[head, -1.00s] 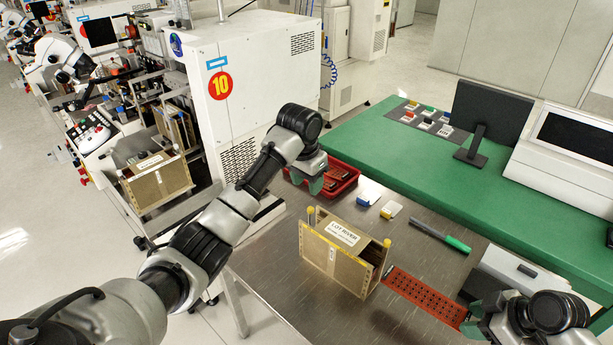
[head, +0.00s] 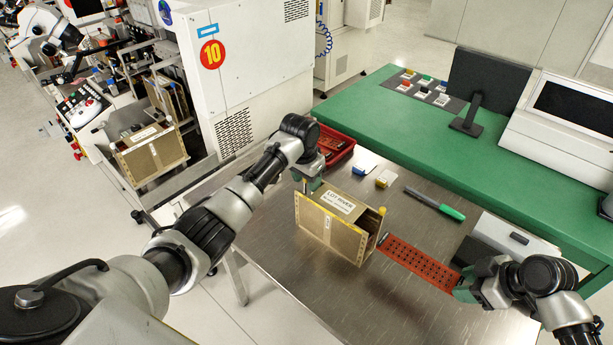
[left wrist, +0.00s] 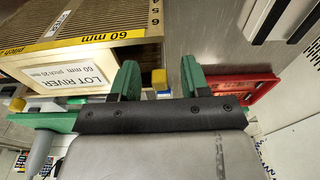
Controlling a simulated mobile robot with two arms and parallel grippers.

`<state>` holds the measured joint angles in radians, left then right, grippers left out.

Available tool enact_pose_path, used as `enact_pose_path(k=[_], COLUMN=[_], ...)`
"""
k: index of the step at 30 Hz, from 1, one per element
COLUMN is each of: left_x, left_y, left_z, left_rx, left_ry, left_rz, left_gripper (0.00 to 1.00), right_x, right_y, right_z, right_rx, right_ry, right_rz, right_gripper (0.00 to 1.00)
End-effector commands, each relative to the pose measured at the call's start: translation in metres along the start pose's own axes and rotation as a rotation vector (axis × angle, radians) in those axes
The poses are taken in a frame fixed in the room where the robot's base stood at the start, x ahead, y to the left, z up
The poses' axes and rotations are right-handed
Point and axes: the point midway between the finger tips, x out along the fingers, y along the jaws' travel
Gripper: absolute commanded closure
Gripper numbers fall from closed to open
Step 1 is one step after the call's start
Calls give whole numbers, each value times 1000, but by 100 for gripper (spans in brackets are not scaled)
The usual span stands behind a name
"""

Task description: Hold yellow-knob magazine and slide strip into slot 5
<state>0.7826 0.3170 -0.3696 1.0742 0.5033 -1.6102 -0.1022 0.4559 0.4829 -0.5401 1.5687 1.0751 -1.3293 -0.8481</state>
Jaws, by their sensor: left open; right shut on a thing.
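The tan magazine (head: 322,226) with yellow knobs and a "LOT RIVER" label stands on the steel table. My right gripper (head: 466,286) is shut on the outer end of the perforated red strip (head: 420,262). The strip's other end lies near the magazine's right side; whether it is inside is unclear.
A red tray (head: 345,154) stands behind my left gripper. A green bench (head: 430,140) bounds the back. The table front is clear.

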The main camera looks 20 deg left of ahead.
Motion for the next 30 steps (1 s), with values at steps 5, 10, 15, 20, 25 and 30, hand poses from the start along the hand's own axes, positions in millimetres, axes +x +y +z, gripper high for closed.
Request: enact_pose_path(k=[5, 10, 15, 20, 25, 30], left_x=[0, 0, -1, -1, -1, -1], left_y=[0, 0, 0, 0, 0, 0], left_z=[0, 0, 0, 0, 0, 0], left_rx=[0, 0, 0, 0, 0, 0], left_ry=[0, 1, 1, 1, 1, 1], left_rz=[0, 1, 1, 1, 0, 0], left_gripper=[79, 100, 100, 100, 100, 100], right_x=[0, 0, 0, 0, 0, 0], right_y=[0, 0, 0, 0, 0, 0], right_z=[0, 0, 0, 0, 0, 0], right_rx=[0, 0, 0, 0, 0, 0], right_ry=[0, 0, 0, 0, 0, 0], right_rz=[0, 0, 0, 0, 0, 0], right_gripper=[77, 77, 77, 77, 77, 77])
